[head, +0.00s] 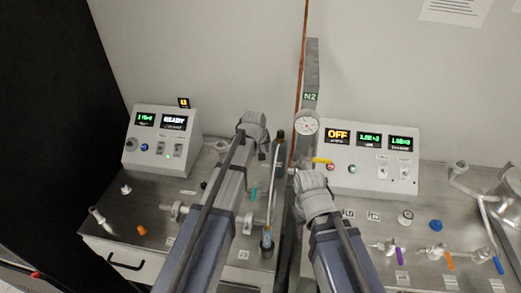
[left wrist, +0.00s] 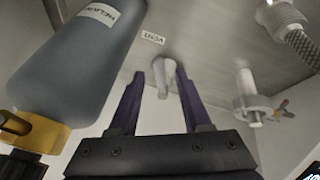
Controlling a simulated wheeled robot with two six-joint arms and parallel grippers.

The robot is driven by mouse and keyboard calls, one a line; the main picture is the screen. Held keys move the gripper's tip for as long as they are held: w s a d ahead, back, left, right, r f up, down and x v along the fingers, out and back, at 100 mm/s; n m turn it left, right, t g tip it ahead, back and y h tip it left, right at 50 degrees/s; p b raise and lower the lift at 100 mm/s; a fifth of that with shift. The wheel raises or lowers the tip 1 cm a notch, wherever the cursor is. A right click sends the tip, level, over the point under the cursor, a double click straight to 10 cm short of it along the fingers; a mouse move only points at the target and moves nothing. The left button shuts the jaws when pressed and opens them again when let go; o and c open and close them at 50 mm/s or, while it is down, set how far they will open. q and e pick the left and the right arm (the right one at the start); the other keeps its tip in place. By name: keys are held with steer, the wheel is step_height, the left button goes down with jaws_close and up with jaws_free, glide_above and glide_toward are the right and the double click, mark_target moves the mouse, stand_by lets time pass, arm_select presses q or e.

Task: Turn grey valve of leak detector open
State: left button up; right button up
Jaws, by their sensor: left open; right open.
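In the left wrist view, a light grey valve handle (left wrist: 164,78) stands out from a metal panel. My left gripper (left wrist: 160,82) is open, with one purple finger on each side of the handle. I cannot tell whether the fingers touch it. In the head view, the leak detector box (head: 160,138) with a READY display stands on the left bench. My left gripper (head: 253,125) reaches over that bench; its fingers and the grey handle are hidden there. My right gripper (head: 311,183) is in front of the right bench; it is open and its fingertips are hard to see.
A grey bottle (left wrist: 80,60) with a label is close on the left in the left wrist view. A white fitting (left wrist: 248,98) is on the right. In the head view, a control box (head: 368,155) showing OFF, a gauge (head: 306,125) and several coloured valves stand on the right.

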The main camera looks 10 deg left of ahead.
arm_select(q)
steer(key=p+v, duration=0.6)
steer(key=v, duration=0.1)
